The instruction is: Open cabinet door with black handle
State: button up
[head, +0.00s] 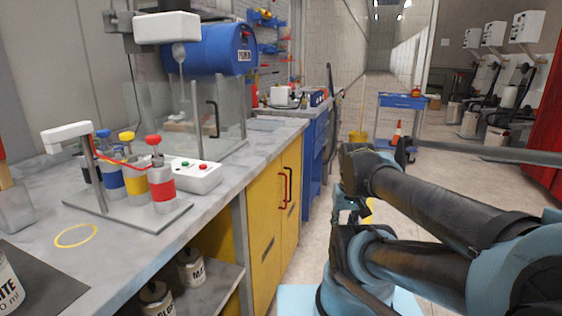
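A clear glass cabinet (190,112) stands on the workbench. A black upright handle (213,118) is on its front, and its door looks shut. Below the bench is a yellow cabinet (264,215) with shut doors. A red handle (284,188) shows on it; a thin darker one may stand beside it, too small to tell. My folded arm (425,205) is at the right, apart from both cabinets, with floor between. I cannot make out my gripper in this view.
The workbench (110,235) along the left holds a rack with colored-top containers (135,180) and a button box (192,175). A blue drum (208,48) is above the glass cabinet. A blue cart (402,102) and an orange cone (397,133) stand farther back. The aisle floor (318,228) is clear.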

aim_at(290, 156)
jog(key=k, duration=1.25)
jog(key=z, duration=0.45)
jog(key=i, duration=1.55)
jog(key=u, duration=0.45)
